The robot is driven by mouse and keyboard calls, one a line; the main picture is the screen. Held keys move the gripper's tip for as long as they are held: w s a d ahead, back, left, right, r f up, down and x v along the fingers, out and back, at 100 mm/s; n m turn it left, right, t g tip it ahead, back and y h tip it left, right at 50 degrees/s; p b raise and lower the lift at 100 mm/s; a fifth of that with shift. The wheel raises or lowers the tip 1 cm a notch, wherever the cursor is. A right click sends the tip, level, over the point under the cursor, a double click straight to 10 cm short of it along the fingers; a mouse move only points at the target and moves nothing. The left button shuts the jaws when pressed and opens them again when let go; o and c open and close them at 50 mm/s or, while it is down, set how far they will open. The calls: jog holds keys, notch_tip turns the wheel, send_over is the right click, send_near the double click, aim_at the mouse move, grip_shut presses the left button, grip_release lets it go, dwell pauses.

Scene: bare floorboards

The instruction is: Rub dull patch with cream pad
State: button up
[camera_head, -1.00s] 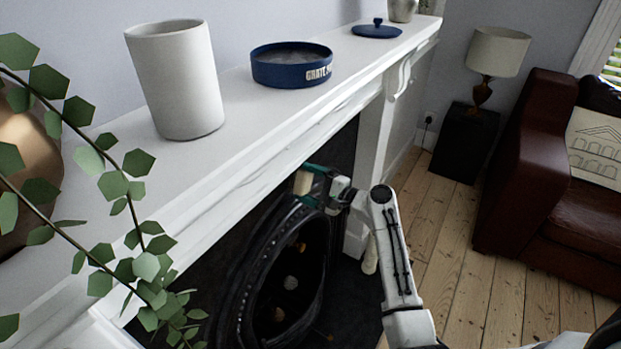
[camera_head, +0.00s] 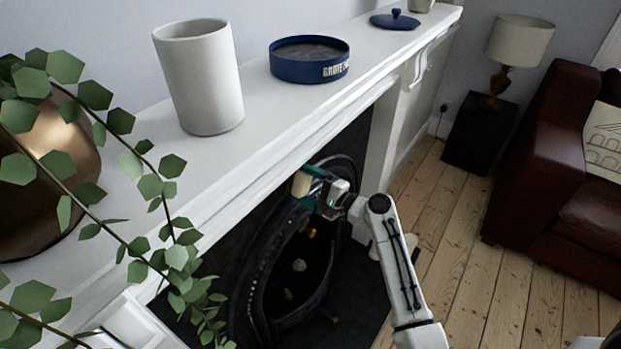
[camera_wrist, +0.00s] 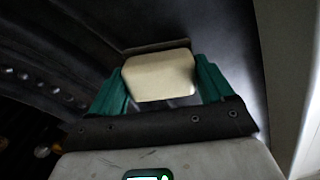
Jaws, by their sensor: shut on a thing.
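My gripper (camera_head: 313,187), with green fingers, is shut on a cream pad (camera_head: 301,184) at the upper part of the black fireplace (camera_head: 262,262). In the wrist view the pad (camera_wrist: 160,77) sits between both fingers, its broad pale face showing. Dark metal (camera_wrist: 195,25) lies close behind it; I cannot tell whether they touch. A paler sheen shows on the metal right of the fingers, but I cannot single out a dull patch. An open blue tin (camera_head: 310,70) with dark contents and white lettering stands on the mantel, above the gripper.
The white mantel shelf (camera_head: 262,112) overhangs the gripper. On it are a white cylinder vase (camera_head: 200,85) and a blue lid (camera_head: 395,20). A copper pot (camera_head: 50,185) with leafy stems fills the left. Floorboards (camera_head: 440,230) are clear at right, before a red-brown sofa (camera_head: 545,170).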

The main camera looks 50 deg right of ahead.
aim_at(295, 196)
jog(key=shift+s+a+p, duration=0.15)
jog(key=shift+a+p, duration=0.6)
jog(key=shift+a, duration=1.7)
jog(key=shift+d, duration=0.1)
jog(key=s, duration=0.6)
jog(key=shift+d, duration=0.1)
jog(key=s, duration=0.3)
